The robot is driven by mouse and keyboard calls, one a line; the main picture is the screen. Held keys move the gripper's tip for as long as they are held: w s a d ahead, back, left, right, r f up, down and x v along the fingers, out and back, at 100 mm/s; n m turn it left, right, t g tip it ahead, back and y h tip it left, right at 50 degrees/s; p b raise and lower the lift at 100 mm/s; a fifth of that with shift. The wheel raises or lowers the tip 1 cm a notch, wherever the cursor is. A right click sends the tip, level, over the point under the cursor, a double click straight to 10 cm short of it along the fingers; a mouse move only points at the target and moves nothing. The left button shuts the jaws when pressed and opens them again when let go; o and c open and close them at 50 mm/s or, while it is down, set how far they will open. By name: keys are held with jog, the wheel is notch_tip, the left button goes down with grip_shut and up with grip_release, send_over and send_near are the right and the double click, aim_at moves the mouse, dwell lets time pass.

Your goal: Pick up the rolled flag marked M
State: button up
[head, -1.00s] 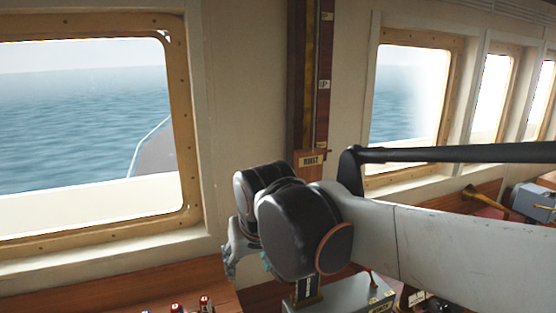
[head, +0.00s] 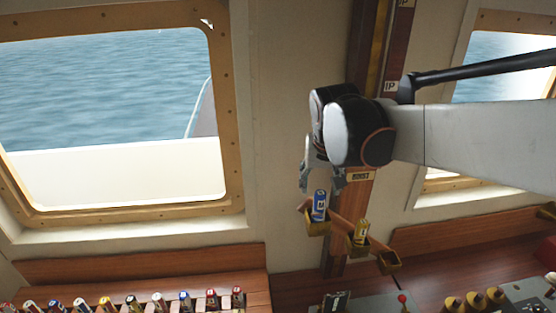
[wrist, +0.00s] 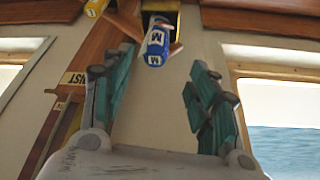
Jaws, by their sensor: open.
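The rolled flag marked M (head: 319,204) is a blue roll with a white label. It stands upright in a small brass holder (head: 317,224) on a wooden arm by the wall. In the wrist view, the flag (wrist: 155,42) shows its M clearly, beyond the fingertips and between their lines. My gripper (head: 321,181) hangs just above the flag in the head view, its fingers apart. The wrist view shows my gripper (wrist: 162,75) open and empty, with green-padded fingers wide on both sides. I cannot tell the exact gap between fingertips and flag.
A yellow rolled flag (head: 361,231) stands in a neighbouring brass holder (head: 357,247), close to the right. A third holder (head: 389,262) looks empty. The wooden hoist board (head: 345,212) stands behind. A rack of several rolled flags (head: 132,303) lies below left.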

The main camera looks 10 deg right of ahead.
aim_at(318, 193)
jog(key=x, duration=0.6)
jog(key=shift+w, duration=0.15)
jog(key=x, duration=0.2)
jog(key=p+x, duration=0.1)
jog(key=x, duration=0.1)
jog(key=shift+w+d, duration=0.2)
jog(key=shift+d, duration=0.15)
jog(key=shift+w+f, duration=0.1)
jog(key=shift+f, duration=0.4)
jog(key=shift+c, duration=0.5)
jog(key=c, duration=1.1)
